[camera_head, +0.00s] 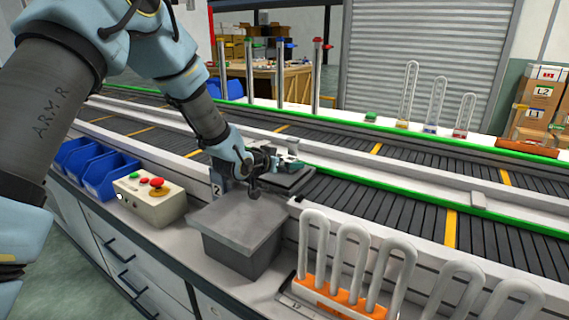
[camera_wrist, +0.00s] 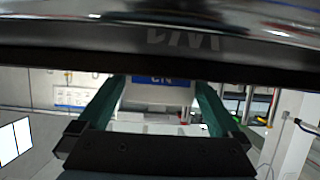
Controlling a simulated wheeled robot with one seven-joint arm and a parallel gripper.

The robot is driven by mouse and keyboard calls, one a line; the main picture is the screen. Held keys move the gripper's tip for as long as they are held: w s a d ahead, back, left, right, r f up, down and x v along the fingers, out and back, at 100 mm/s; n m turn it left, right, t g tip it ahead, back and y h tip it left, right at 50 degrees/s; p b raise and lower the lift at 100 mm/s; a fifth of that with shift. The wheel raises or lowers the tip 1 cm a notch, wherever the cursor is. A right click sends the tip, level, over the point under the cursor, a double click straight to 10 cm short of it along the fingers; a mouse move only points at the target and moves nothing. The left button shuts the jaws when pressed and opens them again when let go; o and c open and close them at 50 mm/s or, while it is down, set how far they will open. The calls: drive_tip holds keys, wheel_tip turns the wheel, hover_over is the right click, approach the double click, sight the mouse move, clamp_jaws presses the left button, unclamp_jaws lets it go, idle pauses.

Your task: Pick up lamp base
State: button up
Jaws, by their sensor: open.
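My gripper (camera_head: 289,160) is at the end of the arm, over the dark platform by the near conveyor. In the wrist view its two teal fingers (camera_wrist: 157,105) stand apart, with no object seen held between them. Small coloured blocks that look like lamp bases stand on the far ledge: a green one (camera_head: 371,117) without a tube, and yellow (camera_head: 402,125), blue (camera_head: 430,130) and red (camera_head: 459,133) ones under clear U-shaped tubes. They are well apart from my gripper. I cannot tell which lamp base is meant.
A grey pedestal (camera_head: 238,223) stands below my gripper. A button box (camera_head: 149,198) and blue bins (camera_head: 100,172) are at left. An orange rack (camera_head: 340,297) with several U tubes is in front. Conveyors (camera_head: 390,200) cross behind. A white block with a blue label (camera_wrist: 160,80) shows beyond the fingers.

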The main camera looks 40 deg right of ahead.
drive_tip(key=c, duration=1.1)
drive_tip(key=shift+c, duration=0.2)
drive_tip(key=shift+r, duration=0.1)
